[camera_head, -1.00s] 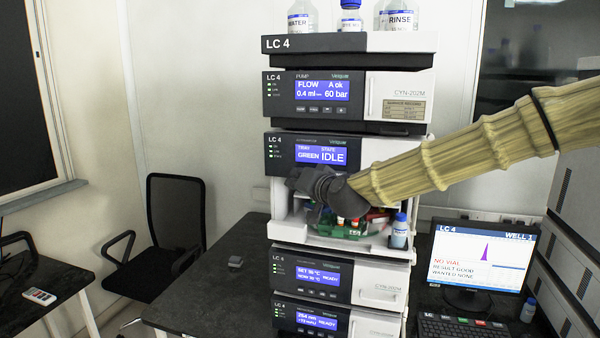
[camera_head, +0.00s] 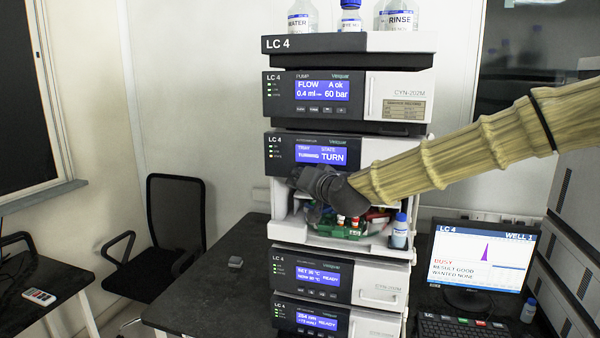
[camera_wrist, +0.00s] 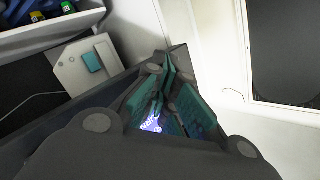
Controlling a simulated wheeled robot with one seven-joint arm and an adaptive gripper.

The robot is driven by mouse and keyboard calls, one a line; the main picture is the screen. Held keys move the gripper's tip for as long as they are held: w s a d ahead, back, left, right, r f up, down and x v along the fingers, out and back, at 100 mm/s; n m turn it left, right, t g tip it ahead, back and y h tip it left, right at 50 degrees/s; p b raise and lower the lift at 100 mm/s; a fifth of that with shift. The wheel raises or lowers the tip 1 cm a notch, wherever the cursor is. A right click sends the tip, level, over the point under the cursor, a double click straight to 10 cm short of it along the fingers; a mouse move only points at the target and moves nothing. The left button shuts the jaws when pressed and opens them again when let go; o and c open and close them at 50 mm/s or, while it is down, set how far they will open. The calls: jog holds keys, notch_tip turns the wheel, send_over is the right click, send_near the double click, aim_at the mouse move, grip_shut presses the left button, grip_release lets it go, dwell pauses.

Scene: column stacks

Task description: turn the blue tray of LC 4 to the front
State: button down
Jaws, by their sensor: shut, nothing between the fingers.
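The LC 4 stack (camera_head: 345,160) stands upright on a dark bench. Its sampler display (camera_head: 321,155) reads TURNING and TURN. In the open bay below, the green tray (camera_head: 338,231) with capped vials is at the front, with red behind it to the right. The blue tray is not clear in the head view; a dark blue piece with yellow and green caps (camera_wrist: 38,14) shows at the wrist view's top left. My gripper (camera_head: 292,178) is shut and empty at the left side of the sampler front, just below the display. Its teal finger pads (camera_wrist: 172,105) show in the wrist view.
A blue-capped bottle (camera_head: 399,232) stands at the bay's right edge. Several bottles (camera_head: 350,16) stand on top of the stack. A monitor (camera_head: 484,262) at the right reads BUSY.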

jog(key=shift+s, duration=0.1)
jog(key=shift+s+a, duration=0.25)
jog(key=shift+s, duration=0.4)
jog(key=shift+s, duration=0.1)
jog(key=s, duration=0.1)
jog(key=s+a, duration=0.1)
jog(key=s, duration=0.1)
jog(key=s+b, duration=0.1)
jog(key=shift+s+a, duration=0.25)
jog(key=shift+s, duration=0.05)
dwell(0.4)
